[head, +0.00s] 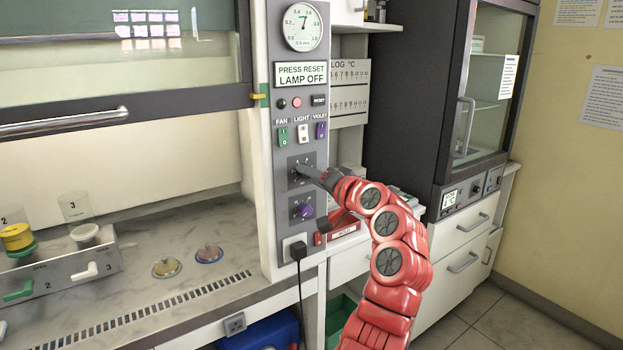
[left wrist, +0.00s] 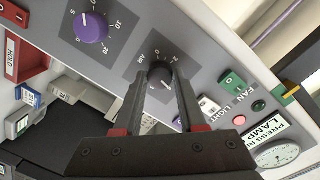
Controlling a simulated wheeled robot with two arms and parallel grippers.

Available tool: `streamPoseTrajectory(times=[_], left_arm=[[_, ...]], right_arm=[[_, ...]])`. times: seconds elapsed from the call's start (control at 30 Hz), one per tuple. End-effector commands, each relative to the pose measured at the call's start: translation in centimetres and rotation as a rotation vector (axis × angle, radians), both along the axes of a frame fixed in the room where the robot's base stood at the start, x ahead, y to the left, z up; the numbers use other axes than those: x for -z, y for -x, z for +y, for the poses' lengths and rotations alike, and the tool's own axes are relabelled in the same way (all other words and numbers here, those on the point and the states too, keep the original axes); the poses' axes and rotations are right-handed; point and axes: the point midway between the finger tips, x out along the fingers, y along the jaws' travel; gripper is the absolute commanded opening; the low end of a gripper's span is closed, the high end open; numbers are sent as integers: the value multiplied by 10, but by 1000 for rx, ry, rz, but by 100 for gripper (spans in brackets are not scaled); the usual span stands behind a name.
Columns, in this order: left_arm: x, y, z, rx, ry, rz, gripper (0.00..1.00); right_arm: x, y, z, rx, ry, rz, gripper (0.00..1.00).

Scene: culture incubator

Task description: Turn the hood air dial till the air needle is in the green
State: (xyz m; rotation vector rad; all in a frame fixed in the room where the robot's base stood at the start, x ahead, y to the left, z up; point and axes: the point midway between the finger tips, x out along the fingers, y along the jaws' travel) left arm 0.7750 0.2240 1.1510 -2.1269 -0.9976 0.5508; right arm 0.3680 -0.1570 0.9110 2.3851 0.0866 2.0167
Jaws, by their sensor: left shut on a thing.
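The air dial (left wrist: 160,73), a dark round knob on a grey plate marked AIR, sits between the two fingertips of my left gripper (left wrist: 161,88) in the left wrist view. The gripper is shut on the dial. In the head view my left gripper (head: 308,172) reaches the panel from the right and mostly hides the dial. The round air gauge (head: 303,27) is at the top of the panel, with its needle near the top of the scale. The needle's exact place against the green is too small to tell. My right gripper is not in view.
A purple dial (head: 303,210) sits just below the air dial. Fan, light and violet switches (head: 302,132) and a lamp sign (head: 301,74) are above. The hood sash (head: 120,95) and worktop (head: 130,285) are left, a glass-door cabinet (head: 485,90) right.

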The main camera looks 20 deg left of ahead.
Motion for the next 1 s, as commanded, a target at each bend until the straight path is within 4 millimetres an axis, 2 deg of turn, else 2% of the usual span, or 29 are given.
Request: streamPoseTrajectory(times=[0.27, 0.3, 0.43, 0.77, 0.87, 1.0], left_arm=[[3, 0, 0, -2, 2, 6, 0], [3, 0, 0, -1, 2, 7, 45], [2, 0, 0, -1, 2, 5, 69], [1, 1, -2, 0, 0, 2, 70], [0, 6, -9, 2, 1, 0, 70], [-2, 21, -31, 6, -1, 0, 70]], right_arm=[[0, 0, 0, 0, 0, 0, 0], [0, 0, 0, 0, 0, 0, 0], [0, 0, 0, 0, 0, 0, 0], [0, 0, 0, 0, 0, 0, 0], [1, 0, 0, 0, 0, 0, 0], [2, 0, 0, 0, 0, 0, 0]])
